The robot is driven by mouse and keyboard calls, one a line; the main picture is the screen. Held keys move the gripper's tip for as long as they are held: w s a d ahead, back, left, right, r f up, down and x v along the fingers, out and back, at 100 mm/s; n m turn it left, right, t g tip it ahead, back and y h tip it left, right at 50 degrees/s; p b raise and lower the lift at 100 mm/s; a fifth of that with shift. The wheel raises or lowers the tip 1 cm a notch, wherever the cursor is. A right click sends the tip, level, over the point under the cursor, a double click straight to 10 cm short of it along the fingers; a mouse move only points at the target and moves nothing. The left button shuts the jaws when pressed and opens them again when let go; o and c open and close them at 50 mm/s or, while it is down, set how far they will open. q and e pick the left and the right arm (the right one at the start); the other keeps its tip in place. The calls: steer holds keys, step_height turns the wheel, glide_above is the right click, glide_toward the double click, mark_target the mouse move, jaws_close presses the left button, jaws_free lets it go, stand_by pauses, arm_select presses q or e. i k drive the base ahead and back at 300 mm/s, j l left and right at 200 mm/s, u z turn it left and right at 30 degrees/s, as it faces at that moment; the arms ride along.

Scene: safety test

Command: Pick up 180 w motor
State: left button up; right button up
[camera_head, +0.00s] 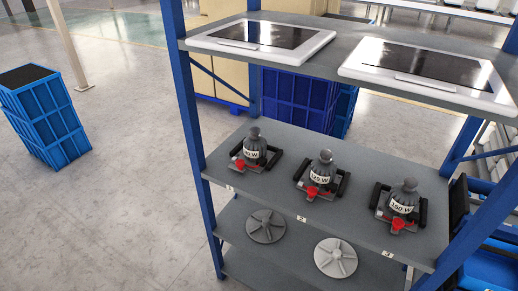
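Three dark grey motors with white labels stand upright on the middle shelf (370,226), each on a black holder with a red part in front. The right motor (404,196), at shelf number 3, has a label that seems to read 180 W or 150 W; the middle digit is unclear. The middle motor (323,168), at number 2, has a label that seems to read 170 W or 120 W. The left motor (255,142), at number 1, has a label ending in 0 W. Neither of my grippers is in view.
A blue-posted rack (180,70) frames the shelves. Two white-framed panels (262,38) (425,75) lie on its upper shelf. Two grey discs (266,226) (335,258) lie on the lower shelf. A blue crate stack (45,120) stands at the left, with clear floor between.

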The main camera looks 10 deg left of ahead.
mark_target(255, 154)
steer(key=i+j+z, duration=0.1)
steer(key=z, duration=0.4)
steer(key=j+z, duration=0.2)
steer(key=z, duration=0.25)
steer(key=j+z, duration=0.4)
steer(key=j, duration=0.5)
steer(key=j+z, duration=0.4)
steer(key=j, duration=0.5)
steer(key=k+j, duration=0.1)
steer(key=j, duration=0.75)
steer(key=k+j, duration=0.15)
steer(key=j, duration=0.25)
steer(key=j+z, duration=0.1)
steer(key=j, duration=0.35)
steer(key=k+j, duration=0.15)
steer(key=j, duration=0.25)
